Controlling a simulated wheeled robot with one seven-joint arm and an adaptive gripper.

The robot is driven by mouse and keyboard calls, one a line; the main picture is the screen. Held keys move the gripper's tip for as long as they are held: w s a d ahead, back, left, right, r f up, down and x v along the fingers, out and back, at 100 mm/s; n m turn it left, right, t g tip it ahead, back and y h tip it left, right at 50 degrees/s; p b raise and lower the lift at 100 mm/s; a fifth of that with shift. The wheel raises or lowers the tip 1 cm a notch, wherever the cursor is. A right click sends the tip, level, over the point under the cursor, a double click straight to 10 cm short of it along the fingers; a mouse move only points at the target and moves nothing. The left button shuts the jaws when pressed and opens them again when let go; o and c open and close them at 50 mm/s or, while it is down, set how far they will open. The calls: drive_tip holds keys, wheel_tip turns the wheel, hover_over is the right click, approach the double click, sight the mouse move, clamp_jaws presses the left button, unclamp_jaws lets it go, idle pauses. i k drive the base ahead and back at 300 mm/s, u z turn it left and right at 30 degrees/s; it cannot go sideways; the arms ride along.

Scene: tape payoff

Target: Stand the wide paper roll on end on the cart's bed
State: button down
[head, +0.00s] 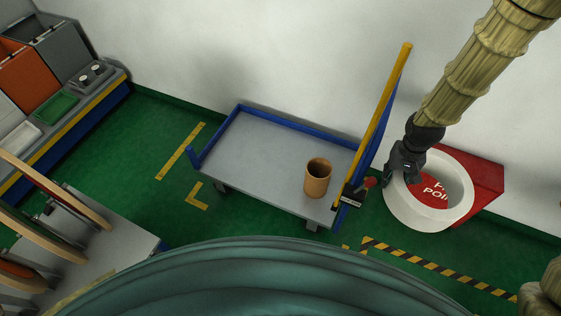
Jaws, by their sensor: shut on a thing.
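The wide paper roll (413,212) is a thick white ring at the right, with its open end facing up toward the camera. My gripper (400,173) is shut on the upper left wall of the roll. The roll overlaps a red box in the picture, and the box's red top shows through its hollow; I cannot tell how high the roll is above it. The cart (255,150) stands in the middle, left of the roll, with a flat grey bed and blue rims. A small brown hollow cylinder (317,187) stands upright near the bed's right front corner.
The cart's yellow handle (387,92) rises between the bed and my gripper. The red box (484,180) with white lettering sits against the wall. A red-tipped dark fitting (357,191) is at the cart's right end. The bed's left and middle are clear. Bins (62,48) stand far left.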

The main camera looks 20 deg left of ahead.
sight(268, 166)
drive_tip(key=k, duration=0.8)
drive_tip(key=u, duration=0.85)
drive_tip(key=i, duration=1.65)
